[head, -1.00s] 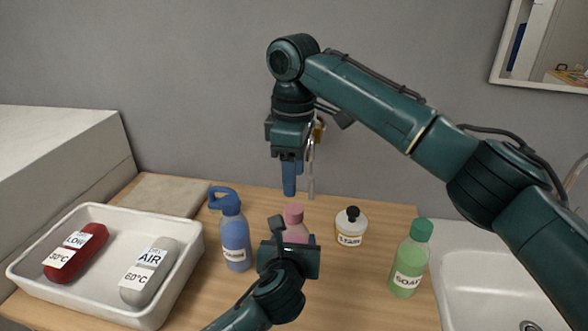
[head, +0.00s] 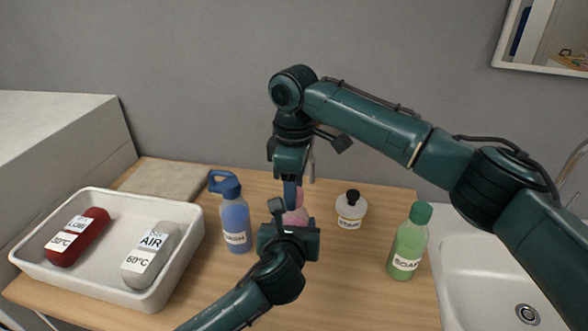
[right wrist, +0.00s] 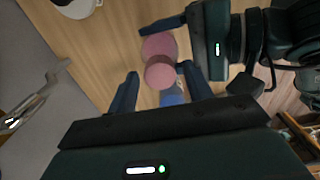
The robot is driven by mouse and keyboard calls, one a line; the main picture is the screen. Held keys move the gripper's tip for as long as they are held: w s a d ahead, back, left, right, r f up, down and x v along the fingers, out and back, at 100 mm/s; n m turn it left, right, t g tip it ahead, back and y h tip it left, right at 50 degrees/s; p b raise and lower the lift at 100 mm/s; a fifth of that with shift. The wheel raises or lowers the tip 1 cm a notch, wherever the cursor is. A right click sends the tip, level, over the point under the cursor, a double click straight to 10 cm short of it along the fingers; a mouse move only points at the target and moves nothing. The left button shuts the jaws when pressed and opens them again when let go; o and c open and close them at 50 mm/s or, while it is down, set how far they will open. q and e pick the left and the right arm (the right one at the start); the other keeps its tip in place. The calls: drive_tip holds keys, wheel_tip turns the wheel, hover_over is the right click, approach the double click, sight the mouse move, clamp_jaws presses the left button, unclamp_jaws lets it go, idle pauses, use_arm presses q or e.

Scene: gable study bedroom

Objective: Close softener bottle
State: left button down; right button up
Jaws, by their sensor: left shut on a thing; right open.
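The pink bottle (head: 298,217) stands on the wooden counter, mostly hidden behind my left gripper; its label is not visible. My left gripper (head: 286,226) is shut on the bottle's body from the front. My right gripper (head: 291,192) points straight down over the bottle and is open. In the right wrist view, the bottle's darker pink cap (right wrist: 160,73) lies between the two open fingers of my right gripper (right wrist: 160,88), with a gap on each side. My left gripper (right wrist: 183,50) is beside the bottle there. I cannot tell how tightly the cap sits.
A blue bottle (head: 235,220) stands close on the left. A white jar with a black knob (head: 351,211) and a green bottle (head: 409,245) stand on the right. A white tray (head: 190,246) with a red and a grey bottle is at left. A sink (head: 470,268) is at far right.

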drive_tip(key=shift+f, duration=0.35)
drive_tip(key=shift+c, duration=0.3)
drive_tip(key=c, duration=0.9)
drive_tip(key=o, duration=1.1)
wheel_tip(320, 180, up, 12)
drive_tip(key=shift+r, duration=0.1)
use_arm(q)
drive_tip(key=shift+c, duration=2)
unclamp_jaws()
